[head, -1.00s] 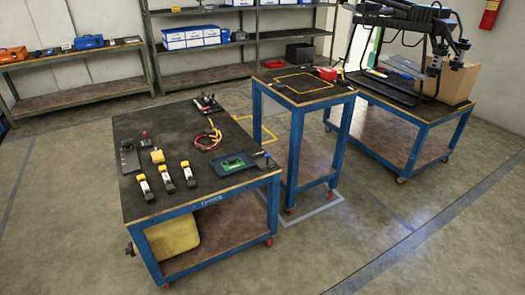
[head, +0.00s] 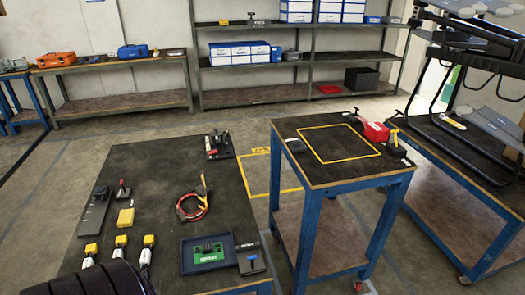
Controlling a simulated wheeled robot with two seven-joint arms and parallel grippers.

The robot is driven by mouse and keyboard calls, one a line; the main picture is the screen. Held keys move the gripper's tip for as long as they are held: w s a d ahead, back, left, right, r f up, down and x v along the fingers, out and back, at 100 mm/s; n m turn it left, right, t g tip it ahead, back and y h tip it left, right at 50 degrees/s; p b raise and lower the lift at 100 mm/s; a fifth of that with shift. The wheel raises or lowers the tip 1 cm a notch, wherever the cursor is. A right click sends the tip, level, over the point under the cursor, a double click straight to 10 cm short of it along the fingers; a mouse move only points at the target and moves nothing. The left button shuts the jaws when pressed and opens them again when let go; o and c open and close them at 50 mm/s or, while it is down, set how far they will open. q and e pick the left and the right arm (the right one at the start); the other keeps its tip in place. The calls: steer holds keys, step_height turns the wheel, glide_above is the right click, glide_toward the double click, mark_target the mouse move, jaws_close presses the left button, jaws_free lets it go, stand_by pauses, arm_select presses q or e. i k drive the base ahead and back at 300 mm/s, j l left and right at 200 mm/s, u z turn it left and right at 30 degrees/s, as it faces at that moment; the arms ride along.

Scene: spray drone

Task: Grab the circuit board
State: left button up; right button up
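The circuit board (head: 208,252) is a small green board with dark parts on it. It lies in a shallow dark blue tray (head: 230,243) near the front right of the low worktable (head: 150,215) in the head view. A dark rounded part of my own body shows at the bottom left edge, over the front of that table. No gripper fingers can be made out in the head view, so neither gripper is seen near the board.
A small black device (head: 250,260) stands just right of the tray. Several yellow-and-white connectors (head: 120,248) stand to the left. A taller blue-legged table (head: 300,165) with a yellow square outline is at the right.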

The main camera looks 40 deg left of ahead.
mark_target(209, 253)
steer(key=i+l+u, duration=0.1)
steer(key=i, duration=0.35)
steer(key=i+l+u, duration=0.1)
steer(key=i, duration=0.3)
steer(key=i+l+u, duration=0.15)
steer(key=u, duration=0.25)
steer(key=i+l+u, duration=0.15)
steer(key=u, duration=0.25)
steer(key=i+l+u, duration=0.1)
steer(key=u, duration=0.3)
steer(key=l+u, duration=0.35)
